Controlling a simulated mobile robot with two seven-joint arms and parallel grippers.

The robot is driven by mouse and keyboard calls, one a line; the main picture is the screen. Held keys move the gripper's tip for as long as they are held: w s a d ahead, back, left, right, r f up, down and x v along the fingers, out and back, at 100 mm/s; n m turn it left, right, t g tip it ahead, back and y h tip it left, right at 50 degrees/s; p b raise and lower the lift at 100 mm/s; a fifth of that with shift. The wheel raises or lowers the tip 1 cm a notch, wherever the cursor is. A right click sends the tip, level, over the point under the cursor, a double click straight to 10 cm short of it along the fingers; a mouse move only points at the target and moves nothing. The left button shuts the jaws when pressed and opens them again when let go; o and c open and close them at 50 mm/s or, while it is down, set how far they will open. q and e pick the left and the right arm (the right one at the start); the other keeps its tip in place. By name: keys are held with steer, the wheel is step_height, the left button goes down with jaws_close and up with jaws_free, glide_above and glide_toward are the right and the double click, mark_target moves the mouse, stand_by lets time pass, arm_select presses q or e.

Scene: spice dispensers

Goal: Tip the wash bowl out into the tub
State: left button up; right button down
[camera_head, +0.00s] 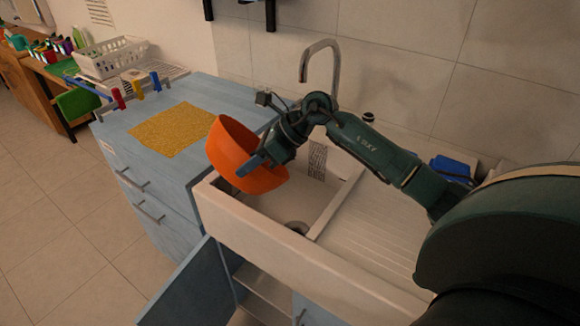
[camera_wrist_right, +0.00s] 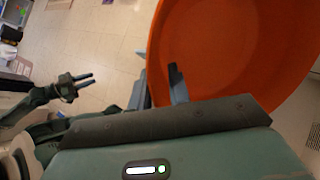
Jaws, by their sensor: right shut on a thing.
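The orange wash bowl (camera_head: 226,149) is tilted on its side in the head view, above the left end of the white sink tub (camera_head: 243,226). My right gripper (camera_head: 252,167) is shut on the bowl's rim. The bowl's inside (camera_wrist_right: 225,50) fills the upper right of the right wrist view; I see no contents in the part that shows. The near basin of the tub shows a drain (camera_head: 297,227). My left gripper (camera_wrist_right: 84,79) shows only in the right wrist view, empty, its two fingers apart.
A curved tap (camera_head: 318,58) stands behind the tub. A yellow cloth (camera_head: 172,129) lies on the blue counter (camera_head: 205,92) to the left. A cupboard door (camera_head: 190,288) hangs open below the tub. A ribbed draining area (camera_head: 370,232) lies to the right.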

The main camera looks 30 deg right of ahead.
steer(key=a+h+p, duration=0.2)
steer(key=shift+w+a+f, duration=0.2)
steer(key=shift+a+f, duration=0.1)
steer(key=shift+a, duration=0.1)
steer(key=w+a+f+n+g+h+b, duration=0.1)
steer(key=a+f+h+b, duration=0.1)
steer(key=a+f+h, duration=0.5)
arm_select(q)
steer(key=shift+s+a+r+p, duration=0.15)
steer(key=shift+r+p, duration=0.55)
steer(key=shift+p, duration=0.15)
arm_select(e)
step_height(320, 180, up, 7)
steer(key=a, duration=0.1)
steer(key=shift+a+g+h, duration=0.3)
steer(key=shift+a, duration=0.05)
steer(key=shift+w, duration=0.1)
